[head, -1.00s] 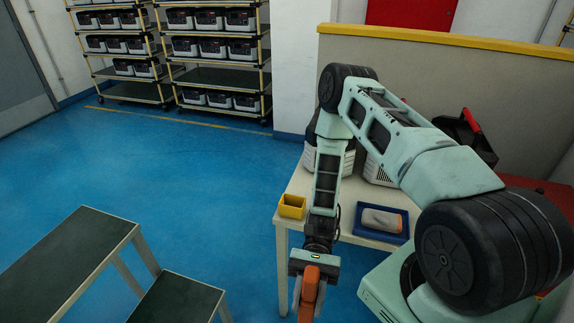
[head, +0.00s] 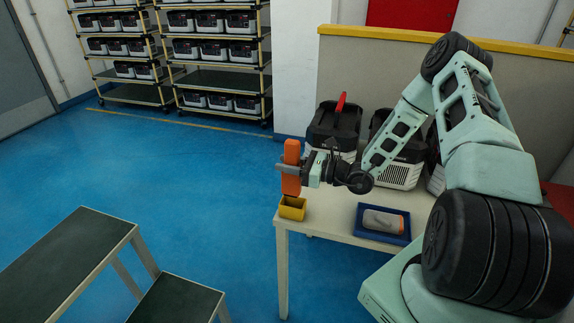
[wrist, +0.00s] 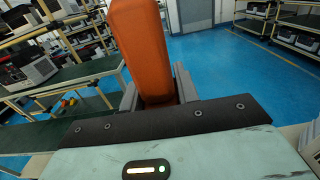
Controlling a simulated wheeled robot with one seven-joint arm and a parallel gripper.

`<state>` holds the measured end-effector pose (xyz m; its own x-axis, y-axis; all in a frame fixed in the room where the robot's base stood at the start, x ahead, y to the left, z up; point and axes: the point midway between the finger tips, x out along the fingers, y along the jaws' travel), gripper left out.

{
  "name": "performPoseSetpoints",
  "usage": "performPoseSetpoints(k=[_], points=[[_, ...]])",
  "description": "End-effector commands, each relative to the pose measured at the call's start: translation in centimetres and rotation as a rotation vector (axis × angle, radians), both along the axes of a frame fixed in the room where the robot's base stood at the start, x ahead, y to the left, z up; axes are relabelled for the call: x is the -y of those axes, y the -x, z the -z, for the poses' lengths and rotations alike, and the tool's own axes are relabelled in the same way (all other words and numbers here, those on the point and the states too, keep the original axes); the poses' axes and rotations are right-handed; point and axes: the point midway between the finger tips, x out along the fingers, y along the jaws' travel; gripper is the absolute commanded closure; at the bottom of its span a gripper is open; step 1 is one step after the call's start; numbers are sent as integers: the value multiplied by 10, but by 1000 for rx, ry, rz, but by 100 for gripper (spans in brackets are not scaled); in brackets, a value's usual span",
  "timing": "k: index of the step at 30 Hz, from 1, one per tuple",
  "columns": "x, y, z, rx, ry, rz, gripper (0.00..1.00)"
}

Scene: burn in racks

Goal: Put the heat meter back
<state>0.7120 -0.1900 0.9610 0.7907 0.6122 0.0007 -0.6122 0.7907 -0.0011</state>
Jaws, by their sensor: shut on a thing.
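The orange heat meter (head: 291,178) is upright in my gripper (head: 289,168) in the head view. My gripper is shut around its middle, pointing left over the table's left end. The meter's lower end shows right at the top of the small yellow open box (head: 291,209); I cannot tell whether it is above the rim or just inside. In the wrist view the orange meter (wrist: 145,45) stands between the two fingers, and its far side is hidden.
A blue tray (head: 364,236) with a grey and orange item lies right of the yellow box on the pale table (head: 325,228). Black-and-white cased units (head: 334,128) stand at the back of the table. A green-topped step bench (head: 75,250) stands at the left.

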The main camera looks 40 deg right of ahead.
Motion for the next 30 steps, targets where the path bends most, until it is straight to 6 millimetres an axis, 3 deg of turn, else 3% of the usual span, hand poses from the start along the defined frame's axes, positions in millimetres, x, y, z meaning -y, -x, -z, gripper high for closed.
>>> performPoseSetpoints(k=[19, 30], points=[[-1, 0, 60, 1, -1, -2, 100], [-1, 0, 67, 1, -1, -3, 100]])
